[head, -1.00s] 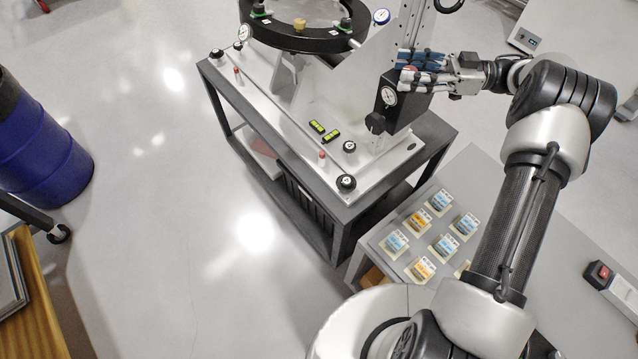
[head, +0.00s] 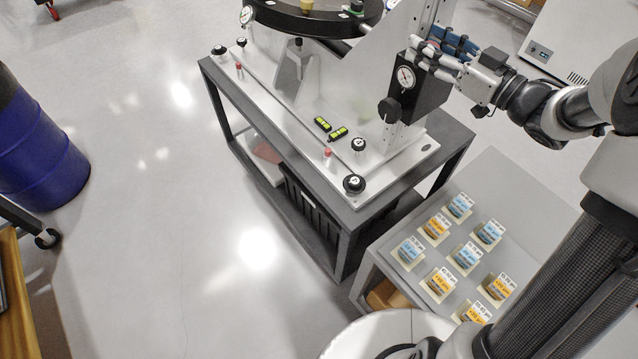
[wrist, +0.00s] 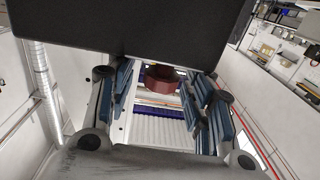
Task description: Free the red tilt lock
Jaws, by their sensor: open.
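My gripper (head: 448,52) is at the upper right in the head view, beside the black box with the white dial (head: 405,77) on the upright of the mirror fixture. In the wrist view my gripper (wrist: 160,105) is open, with blue-padded fingers on either side. A dark red round knob (wrist: 160,77), apparently the red tilt lock, shows between and beyond the fingers, partly under a large black block (wrist: 185,28). I cannot tell whether any finger touches it. In the head view this knob is hidden behind the box and fingers.
The fixture's pale base plate (head: 292,128) carries black knobs, small red pins (head: 328,152) and two green levels (head: 338,132). A grey table (head: 520,200) with several labelled jars stands at right. A blue barrel (head: 40,150) stands left. Floor between is clear.

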